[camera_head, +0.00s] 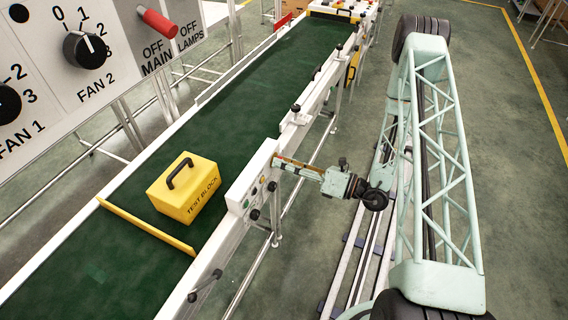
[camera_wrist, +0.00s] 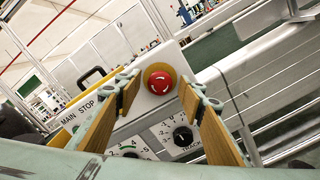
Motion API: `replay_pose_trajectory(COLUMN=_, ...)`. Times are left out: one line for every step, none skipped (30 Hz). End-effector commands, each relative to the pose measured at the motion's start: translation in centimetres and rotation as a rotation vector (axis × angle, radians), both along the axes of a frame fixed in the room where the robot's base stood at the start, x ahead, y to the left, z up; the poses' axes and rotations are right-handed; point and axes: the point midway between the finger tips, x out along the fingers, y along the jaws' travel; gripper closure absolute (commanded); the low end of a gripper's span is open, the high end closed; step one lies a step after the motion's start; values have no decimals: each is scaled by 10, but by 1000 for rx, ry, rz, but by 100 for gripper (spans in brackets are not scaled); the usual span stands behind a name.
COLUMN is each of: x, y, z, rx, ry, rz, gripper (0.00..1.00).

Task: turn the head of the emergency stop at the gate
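A red mushroom-shaped emergency stop head (camera_wrist: 159,82) with white arrow marks sits on an orange-yellow round base, on a pale control panel (camera_wrist: 140,127) marked "MAIN STOP". My gripper (camera_wrist: 161,92) is open, with one tan finger to the left of the red head and one to the right. In the wrist view a gap shows between each finger and the head. The frames do not show which stop is the gate's.
Black dial knobs (camera_wrist: 183,137) sit below the red head on the same panel. A yellow test block (camera_head: 186,187) with a black handle stands on the green conveyor belt (camera_head: 240,95), behind a yellow bar (camera_head: 146,227). Open floor lies right of my arm.

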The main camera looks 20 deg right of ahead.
Motion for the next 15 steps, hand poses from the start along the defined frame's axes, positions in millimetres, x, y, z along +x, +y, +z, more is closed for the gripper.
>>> replay_pose_trajectory(x=0, y=0, z=0, rx=0, ry=0, rz=0, gripper=64)
replay_pose_trajectory(x=0, y=0, z=0, rx=0, ry=0, rz=0, gripper=64)
replay_pose_trajectory(x=0, y=0, z=0, rx=0, ry=0, rz=0, gripper=64)
replay_pose_trajectory(x=0, y=0, z=0, rx=0, ry=0, rz=0, gripper=64)
replay_pose_trajectory(x=0, y=0, z=0, rx=0, ry=0, rz=0, gripper=64)
replay_pose_trajectory(x=0, y=0, z=0, rx=0, ry=0, rz=0, gripper=64)
replay_pose_trajectory(x=-1, y=-1, z=0, rx=0, ry=0, rz=0, gripper=64)
replay_pose_trajectory(x=-1, y=-1, z=0, rx=0, ry=0, rz=0, gripper=64)
replay_pose_trajectory(x=-1, y=-2, z=0, rx=0, ry=0, rz=-1, gripper=64)
replay_pose_trajectory(x=-2, y=-2, z=0, rx=0, ry=0, rz=-1, gripper=64)
replay_pose_trajectory(x=-2, y=-3, z=0, rx=0, ry=0, rz=-1, gripper=64)
replay_pose_trajectory(x=-3, y=-4, z=0, rx=0, ry=0, rz=-1, gripper=64)
replay_pose_trajectory(x=-4, y=-5, z=0, rx=0, ry=0, rz=0, gripper=64)
replay_pose_trajectory(x=-5, y=-6, z=0, rx=0, ry=0, rz=0, gripper=64)
replay_pose_trajectory(x=-6, y=-8, z=0, rx=0, ry=0, rz=0, gripper=64)
